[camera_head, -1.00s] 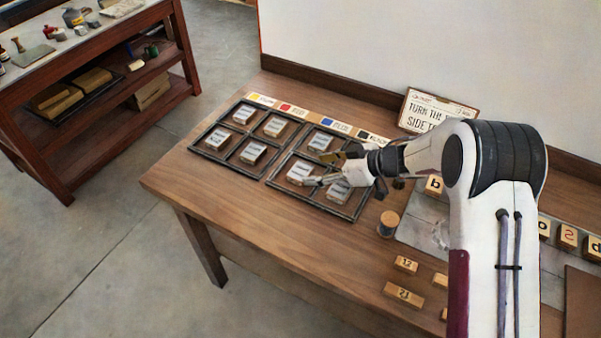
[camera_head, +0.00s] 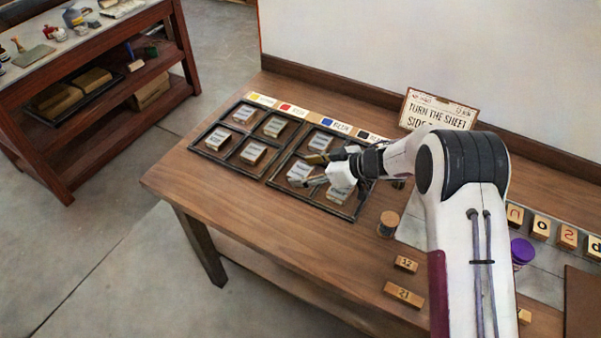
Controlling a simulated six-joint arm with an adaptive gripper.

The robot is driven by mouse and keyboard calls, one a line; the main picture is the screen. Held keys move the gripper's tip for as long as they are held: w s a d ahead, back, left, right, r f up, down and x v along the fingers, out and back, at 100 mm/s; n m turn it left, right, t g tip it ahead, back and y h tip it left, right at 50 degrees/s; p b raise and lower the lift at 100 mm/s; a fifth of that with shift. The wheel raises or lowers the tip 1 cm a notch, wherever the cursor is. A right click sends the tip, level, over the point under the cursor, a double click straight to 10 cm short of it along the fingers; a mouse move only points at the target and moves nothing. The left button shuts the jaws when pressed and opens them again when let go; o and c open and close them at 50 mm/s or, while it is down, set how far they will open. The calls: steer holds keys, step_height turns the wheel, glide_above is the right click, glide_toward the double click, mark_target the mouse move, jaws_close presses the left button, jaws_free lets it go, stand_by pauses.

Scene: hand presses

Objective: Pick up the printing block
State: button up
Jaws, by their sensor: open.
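Pale-topped printing blocks with dark lettering lie in two dark-framed trays on the wooden table. The left tray (camera_head: 207,153) holds several. The right tray (camera_head: 276,172) shows one block at its back (camera_head: 320,142), one at front left (camera_head: 298,172) and one at front right (camera_head: 339,193), partly covered by my gripper. My gripper (camera_head: 312,170) is open over the right tray, its fingers pointing left. The front-left block lies at the fingertips in the picture; I cannot tell whether they touch it. Nothing is visibly held.
Colour labels (camera_head: 300,112) line the trays' back edge. A sign (camera_head: 437,112) stands behind my arm. A round wooden-topped item (camera_head: 388,222), number blocks (camera_head: 404,295), a purple item (camera_head: 522,250) and letter blocks (camera_head: 541,228) are to the right. The table's front left is clear.

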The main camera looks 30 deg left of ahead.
mark_target(304, 172)
steer(key=shift+a+f, duration=0.2)
steer(key=shift+a, duration=0.05)
stand_by(0.3)
steer(key=c, duration=0.9)
steer(key=shift+r, duration=0.15)
steer(key=shift+r, duration=4.9)
